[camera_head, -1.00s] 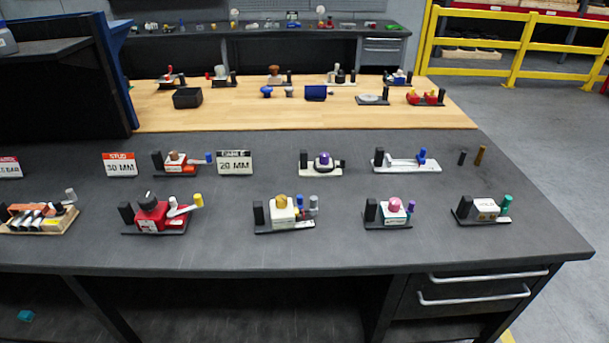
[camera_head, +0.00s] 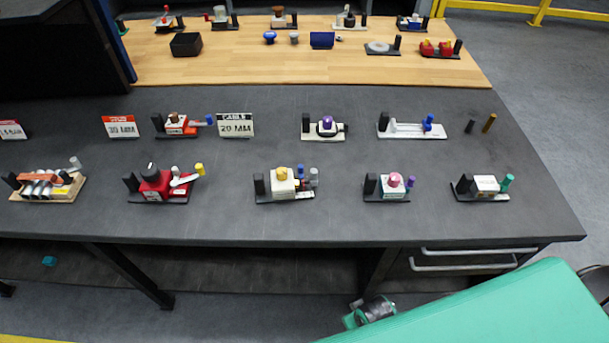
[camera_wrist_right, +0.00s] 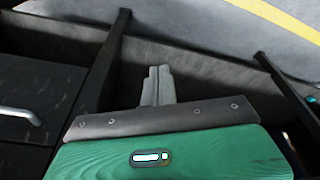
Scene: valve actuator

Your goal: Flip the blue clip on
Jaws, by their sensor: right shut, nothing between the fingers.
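Several small devices with coloured levers stand on the dark bench. A long white device has a blue upright piece (camera_head: 428,123) at its right end. An orange-red device has a lever with a blue tip (camera_head: 209,119). A yellow-topped device has a blue post (camera_head: 301,171) beside a grey one. I cannot tell which of these is the blue clip. My right gripper (camera_wrist_right: 158,72) shows in the wrist view with its grey fingers shut and empty, low by the bench's front and apart from all devices. My left gripper is not in view.
The dark bench (camera_head: 330,222) has a front edge above drawers with silver handles (camera_head: 465,266). A wooden tabletop (camera_head: 230,66) lies behind.

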